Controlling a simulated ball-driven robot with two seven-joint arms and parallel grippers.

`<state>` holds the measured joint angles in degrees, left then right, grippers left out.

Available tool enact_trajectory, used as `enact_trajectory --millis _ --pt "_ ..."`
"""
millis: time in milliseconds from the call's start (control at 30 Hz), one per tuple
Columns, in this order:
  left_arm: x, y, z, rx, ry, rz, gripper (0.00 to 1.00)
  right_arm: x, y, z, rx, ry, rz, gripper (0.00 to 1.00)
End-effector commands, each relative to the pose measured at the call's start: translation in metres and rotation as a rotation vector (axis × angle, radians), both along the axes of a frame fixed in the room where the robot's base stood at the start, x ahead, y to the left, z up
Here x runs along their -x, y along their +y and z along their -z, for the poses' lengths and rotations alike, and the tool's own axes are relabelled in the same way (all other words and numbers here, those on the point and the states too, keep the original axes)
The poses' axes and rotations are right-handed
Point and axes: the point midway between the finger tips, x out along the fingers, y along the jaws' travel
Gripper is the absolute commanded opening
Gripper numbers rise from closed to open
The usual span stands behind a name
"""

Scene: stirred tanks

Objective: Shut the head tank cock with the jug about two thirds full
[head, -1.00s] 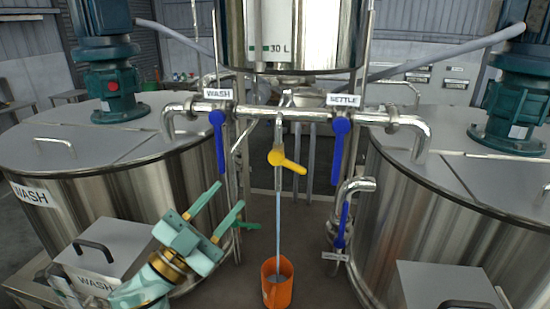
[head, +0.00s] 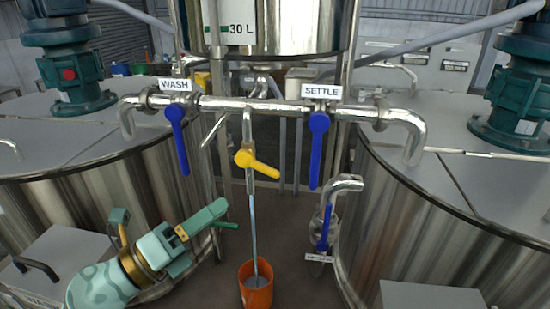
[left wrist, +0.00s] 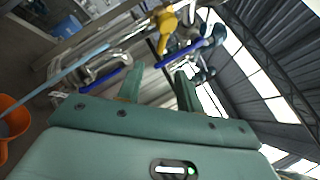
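The head tank cock's yellow lever (head: 258,164) sits on the pipe below the 30 L tank, slanting down to the right. A thin stream (head: 253,225) falls from its spout into the orange jug (head: 257,295) on the floor. Grey liquid shows inside below the rim; its exact level is hard to judge. My left gripper (head: 214,216) is empty, left of and below the yellow lever, apart from it. In the left wrist view its two fingers (left wrist: 160,88) stand apart, with the yellow lever (left wrist: 166,26) beyond them and the jug (left wrist: 10,125) at left. My right gripper is out of view.
Blue levers hang at the WASH (head: 177,140) and SETTLE (head: 318,150) branches, either side of the yellow one. Another blue lever (head: 323,235) is lower right. Steel tanks stand on both sides.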

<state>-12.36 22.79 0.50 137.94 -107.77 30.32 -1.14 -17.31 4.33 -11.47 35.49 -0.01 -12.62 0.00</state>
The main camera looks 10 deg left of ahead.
Motion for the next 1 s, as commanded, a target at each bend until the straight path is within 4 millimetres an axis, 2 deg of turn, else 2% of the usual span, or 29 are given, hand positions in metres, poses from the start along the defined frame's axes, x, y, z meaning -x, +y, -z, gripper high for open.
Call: enact_trajectory --millis 33,200,500,700,1000 --pt "-0.008 -0.007 -0.010 0.003 -0.003 0.001 0.36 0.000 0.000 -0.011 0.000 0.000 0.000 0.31" --pt "-0.041 -0.035 -0.022 0.005 -0.003 0.001 0.36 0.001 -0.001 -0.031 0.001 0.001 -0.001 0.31" --pt "-0.088 -0.077 -0.034 0.003 -0.001 0.002 0.36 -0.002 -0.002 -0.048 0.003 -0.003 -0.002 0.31" --pt "-0.102 -0.088 -0.036 0.003 0.001 0.001 0.36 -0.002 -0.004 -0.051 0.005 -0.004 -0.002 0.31" --pt "-0.103 -0.090 -0.036 0.002 0.000 0.000 0.36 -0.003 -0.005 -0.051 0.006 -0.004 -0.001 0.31"
